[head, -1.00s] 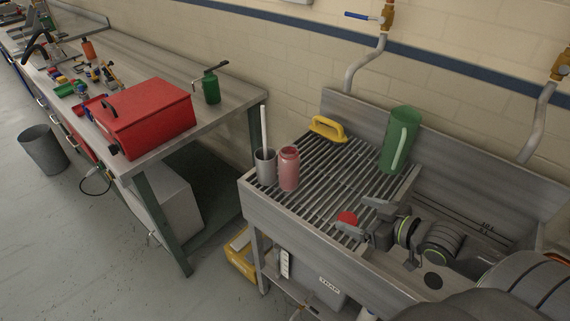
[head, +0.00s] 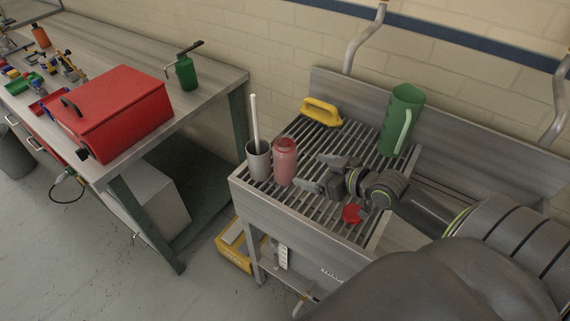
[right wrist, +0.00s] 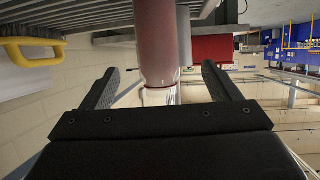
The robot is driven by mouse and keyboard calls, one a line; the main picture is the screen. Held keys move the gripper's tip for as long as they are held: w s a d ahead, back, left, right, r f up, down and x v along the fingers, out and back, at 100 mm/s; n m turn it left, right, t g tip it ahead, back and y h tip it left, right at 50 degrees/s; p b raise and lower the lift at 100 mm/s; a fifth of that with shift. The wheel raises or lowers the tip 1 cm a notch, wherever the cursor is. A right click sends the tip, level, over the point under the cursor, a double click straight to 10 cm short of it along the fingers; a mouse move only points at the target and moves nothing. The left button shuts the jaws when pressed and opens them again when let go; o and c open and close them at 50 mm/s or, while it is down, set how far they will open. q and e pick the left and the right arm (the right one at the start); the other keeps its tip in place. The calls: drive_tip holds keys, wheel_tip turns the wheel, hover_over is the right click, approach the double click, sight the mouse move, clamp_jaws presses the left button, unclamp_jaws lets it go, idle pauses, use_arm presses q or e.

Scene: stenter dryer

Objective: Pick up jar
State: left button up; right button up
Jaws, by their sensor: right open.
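The jar (head: 285,164) is a reddish, see-through container standing upright on the slatted drainboard, beside a grey cup. In the right wrist view, which looks upside down, the jar (right wrist: 162,45) is ahead and lies between the lines of the two fingers. My right gripper (head: 318,174) is open and empty, just right of the jar with its fingertips pointing at it. A small gap shows between them in the head view. A red round lid (head: 352,214) lies on the slats below my right wrist. My left gripper is out of view.
The grey cup (head: 258,161) with a white stick stands close on the jar's left. A yellow-handled tool (head: 321,112) lies behind, and a green pitcher (head: 401,120) stands at the back right. A red toolbox (head: 118,112) sits on the left bench.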

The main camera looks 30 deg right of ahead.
sight(295, 164)
drive_tip(key=x, duration=0.4)
drive_tip(key=shift+w+a+f, duration=0.1)
drive_tip(key=shift+w, duration=0.3)
drive_tip(key=shift+w+a+f, duration=0.15)
drive_tip(key=shift+w+f, duration=0.1)
drive_tip(key=shift+w, duration=0.15)
drive_tip(key=x, duration=0.2)
drive_tip(key=p+x, duration=0.1)
drive_tip(key=x, duration=0.1)
drive_tip(key=shift+w+f+p, duration=0.1)
drive_tip(key=shift+p, duration=0.2)
drive_tip(key=shift+w+f, duration=0.3)
drive_tip(key=shift+w, duration=0.2)
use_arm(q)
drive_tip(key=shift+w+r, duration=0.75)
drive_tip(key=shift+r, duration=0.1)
use_arm(e)
drive_tip(key=shift+c, duration=0.3)
drive_tip(key=c, duration=1.1)
